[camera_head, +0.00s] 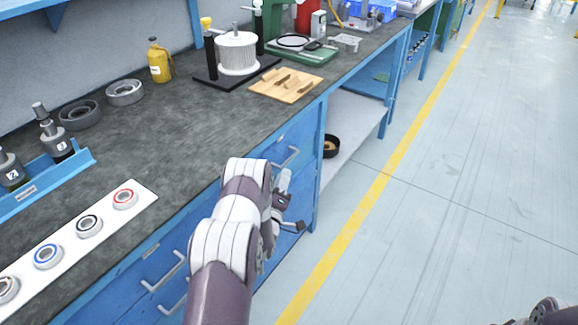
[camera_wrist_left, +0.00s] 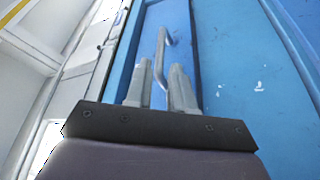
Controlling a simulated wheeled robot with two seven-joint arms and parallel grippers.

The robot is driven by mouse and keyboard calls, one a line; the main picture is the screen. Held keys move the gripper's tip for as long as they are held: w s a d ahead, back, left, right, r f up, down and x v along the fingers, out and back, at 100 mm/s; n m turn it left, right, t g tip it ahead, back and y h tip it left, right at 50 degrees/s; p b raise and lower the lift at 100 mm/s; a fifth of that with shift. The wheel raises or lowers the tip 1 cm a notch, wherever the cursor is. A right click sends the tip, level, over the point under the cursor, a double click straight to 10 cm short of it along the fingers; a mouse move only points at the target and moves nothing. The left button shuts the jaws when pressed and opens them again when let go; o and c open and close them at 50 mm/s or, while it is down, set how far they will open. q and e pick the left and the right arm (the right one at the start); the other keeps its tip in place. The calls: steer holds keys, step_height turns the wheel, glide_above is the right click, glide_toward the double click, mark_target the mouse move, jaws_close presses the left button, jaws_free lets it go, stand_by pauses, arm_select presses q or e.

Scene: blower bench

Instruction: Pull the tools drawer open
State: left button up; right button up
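Blue drawers are set in the front of the bench. The upper right drawer (camera_head: 294,136) has a pale bar handle (camera_head: 289,158) and looks shut. I cannot read which drawer is labelled tools. My left gripper (camera_head: 284,180) is in front of this right-hand stack, just below that handle in the head view; my arm hides part of the fronts. In the left wrist view, a drawer handle (camera_wrist_left: 161,55) shows between the two fingertips of my left gripper (camera_wrist_left: 161,75). The fingers are apart, with gaps beside the bar; contact is not clear.
Another drawer stack with handles (camera_head: 163,274) is at the lower left. The bench top (camera_head: 190,130) carries bearings, a wooden board (camera_head: 286,84) and a spool (camera_head: 237,53). An open shelf (camera_head: 352,122) with a dark round bowl (camera_head: 331,146) is to the right. The floor in front is clear.

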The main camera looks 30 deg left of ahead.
mark_target(290, 160)
arm_select(q)
steer(key=b+x, duration=0.1)
steer(key=x, duration=0.6)
steer(key=shift+w, duration=0.2)
steer(key=shift+c, duration=0.3)
jaws_close()
steer(key=shift+d, duration=0.1)
steer(key=s+d, duration=0.1)
steer(key=d, duration=2)
steer(key=shift+s+d+p, duration=0.15)
steer(key=shift+s+p, duration=0.25)
steer(key=shift+p, duration=0.05)
steer(key=shift+o, duration=0.3)
jaws_free()
